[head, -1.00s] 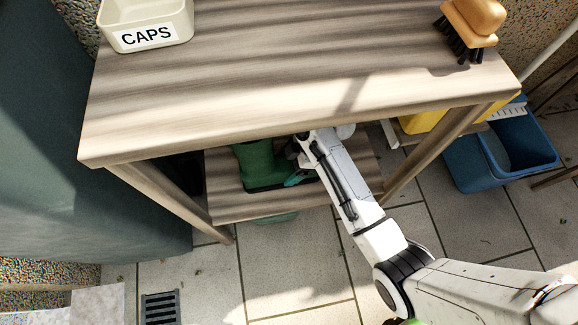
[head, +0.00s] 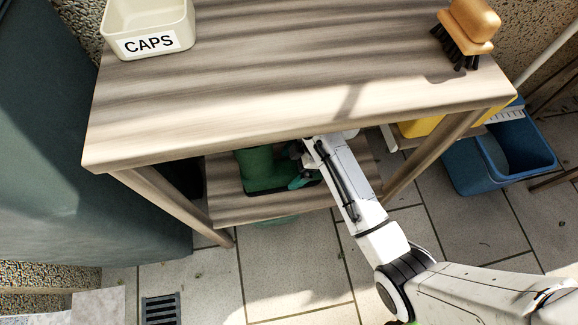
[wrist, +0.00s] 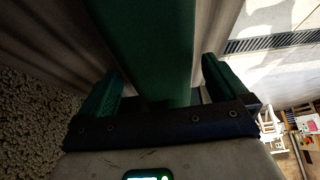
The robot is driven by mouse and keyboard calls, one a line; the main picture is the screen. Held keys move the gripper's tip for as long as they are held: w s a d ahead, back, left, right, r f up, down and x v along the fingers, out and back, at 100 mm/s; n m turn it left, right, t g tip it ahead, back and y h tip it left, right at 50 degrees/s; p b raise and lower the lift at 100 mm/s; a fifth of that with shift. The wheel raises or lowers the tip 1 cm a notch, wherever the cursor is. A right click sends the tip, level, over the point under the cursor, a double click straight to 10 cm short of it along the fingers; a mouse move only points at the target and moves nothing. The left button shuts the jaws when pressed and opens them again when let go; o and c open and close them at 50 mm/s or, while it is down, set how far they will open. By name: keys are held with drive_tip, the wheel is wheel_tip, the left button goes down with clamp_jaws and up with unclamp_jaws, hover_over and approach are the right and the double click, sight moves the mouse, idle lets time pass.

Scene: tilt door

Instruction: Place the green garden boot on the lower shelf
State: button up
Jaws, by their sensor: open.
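The green garden boot (head: 260,170) stands on the lower shelf (head: 232,209) of the wooden table, partly hidden by the tabletop above. My gripper (head: 301,178) reaches in under the tabletop at the boot's right side. In the wrist view the boot (wrist: 155,45) passes between the two green fingers of my gripper (wrist: 160,86). The fingers are open, with a visible gap on each side of the boot. The boot's top is hidden in the head view.
The tabletop (head: 300,85) lies close above my arm. It bears a CAPS bin (head: 115,48) and a brush (head: 468,28). A table leg (head: 435,150) is right of my arm, with a blue bucket (head: 500,155) beyond. Shelf space left of the boot is clear.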

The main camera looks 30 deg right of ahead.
drive_tip(key=p+v, duration=0.3)
drive_tip(key=v, duration=0.7)
drive_tip(key=s+d+r+m+h, duration=0.1)
drive_tip(key=s+d+m+h, duration=0.1)
drive_tip(key=s+m, duration=0.5)
drive_tip(key=s+d+r+m+h, duration=0.1)
drive_tip(key=s+m+h, duration=0.3)
drive_tip(key=s, duration=1)
drive_tip(key=m, duration=0.3)
drive_tip(key=shift+s+d+r+m+g, duration=0.2)
drive_tip(key=shift+d+r+m+g, duration=0.15)
drive_tip(key=shift+d+m+g, duration=0.05)
wheel_tip(320, 180, up, 24)
drive_tip(key=p, duration=2.3)
drive_tip(key=shift+p, duration=0.4)
drive_tip(key=shift+f, duration=0.1)
